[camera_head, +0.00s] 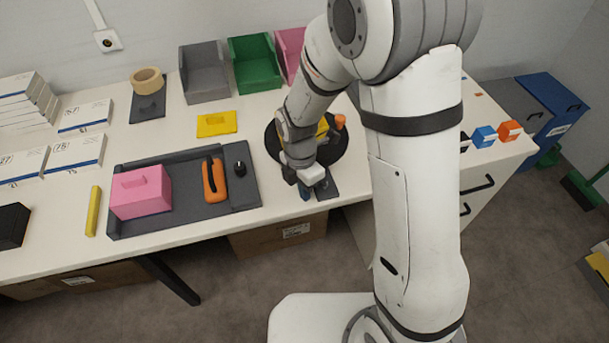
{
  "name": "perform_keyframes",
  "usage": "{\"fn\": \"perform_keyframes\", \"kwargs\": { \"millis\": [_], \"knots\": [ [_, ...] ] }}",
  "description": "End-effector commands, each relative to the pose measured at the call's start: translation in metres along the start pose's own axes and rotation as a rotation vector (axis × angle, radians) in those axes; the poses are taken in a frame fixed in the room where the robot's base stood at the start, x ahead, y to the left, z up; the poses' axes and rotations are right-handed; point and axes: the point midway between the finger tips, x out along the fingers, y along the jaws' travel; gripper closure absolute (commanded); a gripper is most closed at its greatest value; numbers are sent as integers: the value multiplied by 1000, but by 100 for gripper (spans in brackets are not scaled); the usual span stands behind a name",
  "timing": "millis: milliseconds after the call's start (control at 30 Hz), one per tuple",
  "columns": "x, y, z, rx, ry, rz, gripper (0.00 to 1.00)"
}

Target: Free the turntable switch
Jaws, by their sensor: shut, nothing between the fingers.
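The turntable (335,150) is a round black disc near the front edge of the table, partly hidden behind my arm. Something yellow (324,127) and an orange piece (340,121) show on it. A small dark grey plate (327,187) juts from the front of the turntable towards the table's edge; it may carry the switch, but my gripper covers much of it. My gripper (306,192) is shut and empty, pointing down at this plate's left side. I cannot tell whether the fingertips touch it.
Left of the turntable, a dark tray (150,228) holds a pink block (141,192), an orange-handled item (215,181) and a black knob (240,168). A yellow block (217,124) lies behind. Grey (204,72) and green (255,63) bins stand at the wall.

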Motion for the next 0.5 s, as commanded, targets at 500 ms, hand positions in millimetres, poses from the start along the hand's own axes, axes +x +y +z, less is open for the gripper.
{"fn": "perform_keyframes", "kwargs": {
  "millis": [500],
  "knots": [
    [-16,1,34,4,-1,6,100]
  ]
}}
